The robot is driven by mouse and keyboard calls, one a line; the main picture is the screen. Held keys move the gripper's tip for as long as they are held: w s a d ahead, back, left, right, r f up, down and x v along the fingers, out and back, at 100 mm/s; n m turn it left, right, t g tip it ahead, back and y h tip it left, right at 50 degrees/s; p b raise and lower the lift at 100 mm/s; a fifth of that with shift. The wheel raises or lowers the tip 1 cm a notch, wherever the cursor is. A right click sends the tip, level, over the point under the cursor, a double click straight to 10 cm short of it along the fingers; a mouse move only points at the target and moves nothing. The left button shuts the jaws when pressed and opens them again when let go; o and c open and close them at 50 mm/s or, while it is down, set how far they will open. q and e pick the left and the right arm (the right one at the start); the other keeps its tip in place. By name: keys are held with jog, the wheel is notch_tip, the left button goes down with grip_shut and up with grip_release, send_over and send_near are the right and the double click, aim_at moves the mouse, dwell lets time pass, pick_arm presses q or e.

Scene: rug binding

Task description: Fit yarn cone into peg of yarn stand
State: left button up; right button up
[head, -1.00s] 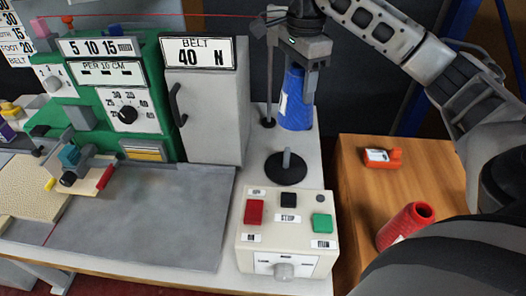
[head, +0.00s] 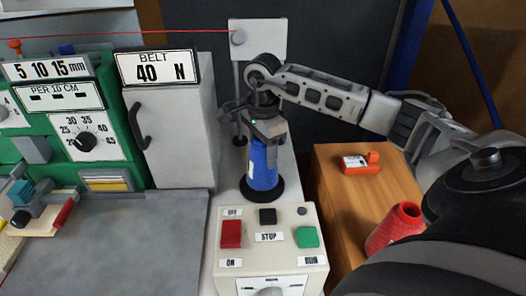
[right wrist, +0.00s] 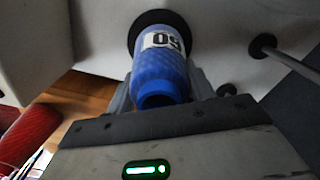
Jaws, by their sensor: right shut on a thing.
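The blue yarn cone (head: 263,166) stands upright over the black round base (head: 279,190) of the yarn stand. The peg is hidden, apparently by the cone. My right gripper (head: 266,132) is shut on the upper part of the cone. In the right wrist view the cone (right wrist: 160,70) with its "09"-like label sits between the fingers, its far end against or just above the black disc (right wrist: 135,38). I cannot tell whether it rests fully on the base. My left gripper is not in view.
A control box (head: 268,240) with red, black and green buttons stands in front of the stand. A thin post (head: 238,105) rises behind left, beside a grey cabinet (head: 165,140). A red cone (head: 393,228) and an orange tool (head: 361,164) are on the wooden table at right.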

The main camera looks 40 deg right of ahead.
jog(key=shift+f, duration=0.35)
jog(key=shift+f, duration=0.1)
jog(key=shift+f, duration=0.15)
jog(key=o, duration=1.2)
notch_tip(320, 180, up, 12)
jog(key=shift+r, duration=0.25)
